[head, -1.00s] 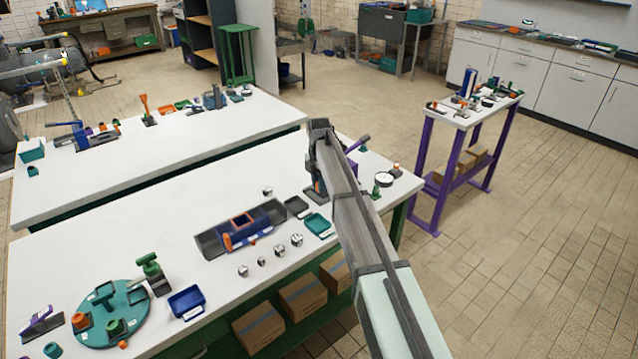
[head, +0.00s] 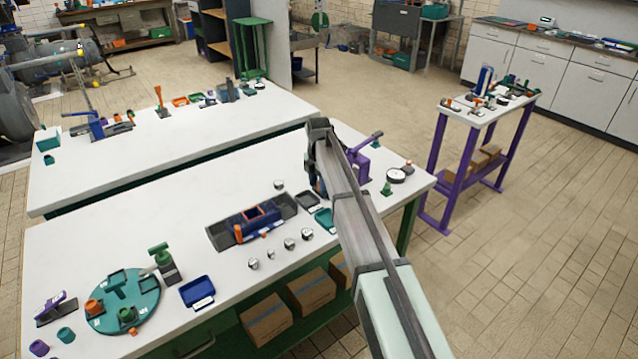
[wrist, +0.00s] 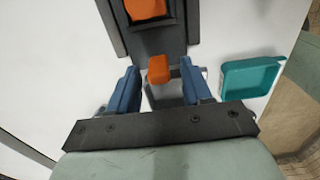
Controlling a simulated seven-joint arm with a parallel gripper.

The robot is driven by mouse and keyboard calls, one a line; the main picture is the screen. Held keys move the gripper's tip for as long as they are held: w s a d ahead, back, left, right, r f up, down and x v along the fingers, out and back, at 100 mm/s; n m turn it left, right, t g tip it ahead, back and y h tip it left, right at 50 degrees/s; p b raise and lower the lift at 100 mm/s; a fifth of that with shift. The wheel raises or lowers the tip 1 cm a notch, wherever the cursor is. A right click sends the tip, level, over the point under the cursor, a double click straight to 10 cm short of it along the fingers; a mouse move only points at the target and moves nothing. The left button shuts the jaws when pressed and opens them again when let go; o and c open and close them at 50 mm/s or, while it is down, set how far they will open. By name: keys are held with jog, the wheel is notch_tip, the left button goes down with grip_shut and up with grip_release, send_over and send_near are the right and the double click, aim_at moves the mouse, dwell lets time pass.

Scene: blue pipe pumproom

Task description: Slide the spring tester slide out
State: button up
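In the wrist view, a dark grey device (wrist: 158,40), which I take to be the spring tester, lies ahead of my gripper (wrist: 160,72). An orange block (wrist: 147,8) sits on it farther out. An orange handle-like block (wrist: 158,69), apparently on the slide, stands between my two blue fingers. The fingers are open, with a gap on each side of the block. A grey piece below the handle is partly hidden by the gripper. In the head view, my gripper (head: 317,188) is low over the near table's right part, and my arm hides most of the tester.
A teal tray (wrist: 250,75) lies right of the gripper in the wrist view. On the near table (head: 130,228), a blue fixture (head: 255,224), several small metal parts and a teal turntable (head: 122,300) stand to the left. A purple lever device (head: 365,160) stands right of my arm.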

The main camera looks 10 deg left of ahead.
jog(key=shift+r, duration=0.15)
notch_tip(320, 180, up, 14)
jog(key=shift+f, duration=0.2)
dwell(0.5)
